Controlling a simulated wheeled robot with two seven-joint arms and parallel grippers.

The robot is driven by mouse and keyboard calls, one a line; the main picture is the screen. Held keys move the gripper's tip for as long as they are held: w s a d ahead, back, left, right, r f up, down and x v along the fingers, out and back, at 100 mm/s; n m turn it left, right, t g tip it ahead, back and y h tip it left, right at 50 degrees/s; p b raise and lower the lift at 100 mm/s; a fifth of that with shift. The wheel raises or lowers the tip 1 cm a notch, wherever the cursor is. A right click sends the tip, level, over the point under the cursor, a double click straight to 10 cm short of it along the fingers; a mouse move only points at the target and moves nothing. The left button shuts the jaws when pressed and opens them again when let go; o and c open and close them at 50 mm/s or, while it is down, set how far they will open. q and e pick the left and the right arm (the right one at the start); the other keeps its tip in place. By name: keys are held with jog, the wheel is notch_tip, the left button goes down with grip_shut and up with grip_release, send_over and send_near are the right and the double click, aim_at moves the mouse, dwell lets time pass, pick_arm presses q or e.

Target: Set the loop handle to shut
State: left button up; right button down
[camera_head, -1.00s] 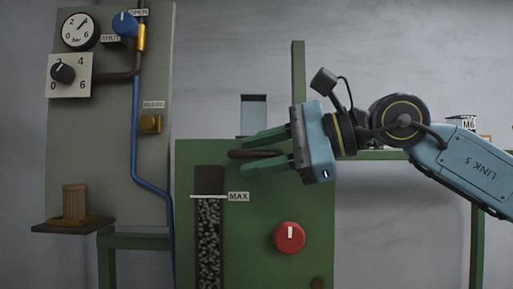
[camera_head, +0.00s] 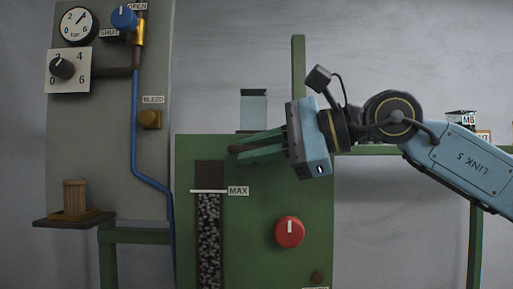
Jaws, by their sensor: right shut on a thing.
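A brown handle (camera_head: 234,150) shows at the upper front of the green machine (camera_head: 185,160). Only its left end is visible; the rest is hidden by my right gripper (camera_head: 243,150), which is shut on it. The gripper comes in from the right with its green fingers close together and nearly level. Whether the handle forms a loop cannot be told. A blue knob (camera_head: 124,18) at the upper left has OPEN and SHUT labels beside it. My left gripper is not in view.
Below the handle are a dark window (camera_head: 209,174) with a MAX mark and a red knob (camera_head: 290,231). A grey panel (camera_head: 105,130) with gauge, dial and blue pipe stands left. A small open box (camera_head: 253,110) stands behind the machine top.

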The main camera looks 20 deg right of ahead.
jog(key=w, duration=0.2)
jog(key=w+d+p, duration=0.1)
jog(key=w, duration=0.2)
jog(key=shift+w+d, duration=0.35)
jog(key=shift+d, duration=0.05)
jog(key=shift+s+r, duration=0.1)
jog(key=c, duration=1.8)
grip_release()
jog(key=o, duration=0.3)
jog(key=shift+w, duration=0.3)
jog(key=shift+o, duration=0.2)
jog(key=shift+s, duration=0.1)
jog(key=shift+s, duration=0.1)
jog(key=b+v, duration=0.2)
jog(key=v, duration=1.1)
